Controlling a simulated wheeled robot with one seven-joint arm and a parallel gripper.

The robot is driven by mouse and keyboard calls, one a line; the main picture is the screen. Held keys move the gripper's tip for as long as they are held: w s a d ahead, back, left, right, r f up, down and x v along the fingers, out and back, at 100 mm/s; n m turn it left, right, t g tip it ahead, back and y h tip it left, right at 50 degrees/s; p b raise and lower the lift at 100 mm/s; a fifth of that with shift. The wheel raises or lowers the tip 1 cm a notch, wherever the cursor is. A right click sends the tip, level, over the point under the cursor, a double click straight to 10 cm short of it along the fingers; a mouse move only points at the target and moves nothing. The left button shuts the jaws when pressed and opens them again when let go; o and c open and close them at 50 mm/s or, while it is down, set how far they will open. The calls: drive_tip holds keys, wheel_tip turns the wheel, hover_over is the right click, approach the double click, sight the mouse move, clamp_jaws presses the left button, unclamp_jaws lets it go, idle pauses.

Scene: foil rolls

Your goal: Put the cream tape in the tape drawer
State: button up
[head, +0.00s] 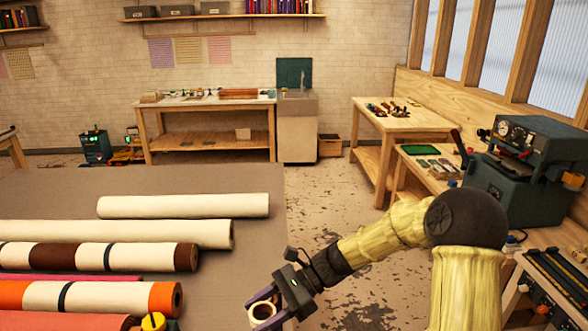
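My gripper (264,312) is at the bottom centre, over the right edge of the big brown table. Its dark fingers are closed around a small cream ring, which looks like the cream tape (262,311), with its hole facing up. The tape is held near the table's edge; I cannot tell how high above the surface it is. No tape drawer can be made out in this view.
Several long rolls, cream, brown-banded, orange and red, lie on the left of the brown table (258,185). A yellow-and-black object (153,322) is at the front. Bare floor (345,215) lies right of the table. A dark green machine (525,170) stands on the right bench.

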drive_tip(key=w+d+f+m+t+b, duration=0.2)
drive_tip(key=d+f+m+t, duration=0.4)
drive_tip(key=d+f, duration=0.5)
drive_tip(key=w+d+f+m+t+h+b, duration=0.1)
drive_tip(key=w+d+f+m+t+b, duration=0.1)
drive_tip(key=d+f+m+t, duration=0.4)
drive_tip(key=d+f+t, duration=0.1)
drive_tip(key=d+f, duration=0.4)
drive_tip(key=f, duration=0.6)
drive_tip(key=shift+w+f+t+h+b, duration=0.15)
drive_tip(key=shift+w+t+h+b, duration=0.15)
drive_tip(key=shift+w, duration=0.1)
drive_tip(key=shift+a, duration=0.1)
drive_tip(key=shift+m+t+h, duration=2.1)
drive_tip(key=shift+m+h, duration=0.1)
drive_tip(key=shift+m, duration=0.5)
drive_tip(key=shift+s, duration=0.1)
